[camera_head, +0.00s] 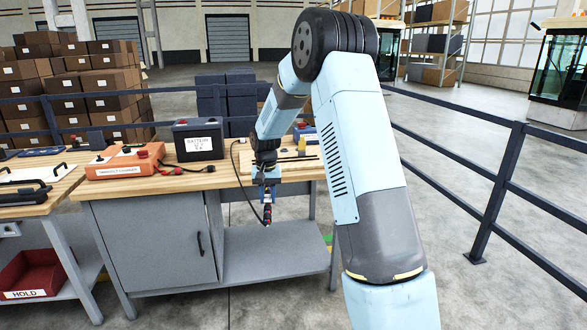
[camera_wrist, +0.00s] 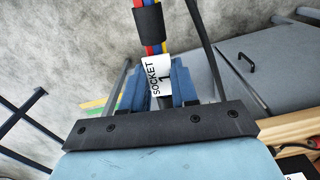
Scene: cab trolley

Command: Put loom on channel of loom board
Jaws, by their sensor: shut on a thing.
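My gripper (camera_head: 267,196) hangs in front of the workbench's front edge, below the height of its top. In the wrist view its blue fingers (camera_wrist: 158,84) are shut on the loom (camera_wrist: 150,24), a bundle of red, blue and yellow wires with a black sleeve. A white tag reading "SOCKET 1" shows between the fingers. In the head view the loom's end (camera_head: 267,215) hangs below the gripper, and a black cable loops from the bench top down towards it. The loom board (camera_head: 290,162) seems to be the pale wooden board behind my gripper. My arm hides part of it, and its channel is unclear.
A battery box (camera_head: 198,140) and an orange case (camera_head: 124,162) stand on the bench left of the board. A grey cabinet (camera_head: 150,245) is below. A second table (camera_head: 30,190) stands at left. Dark railings (camera_head: 490,190) run along the right.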

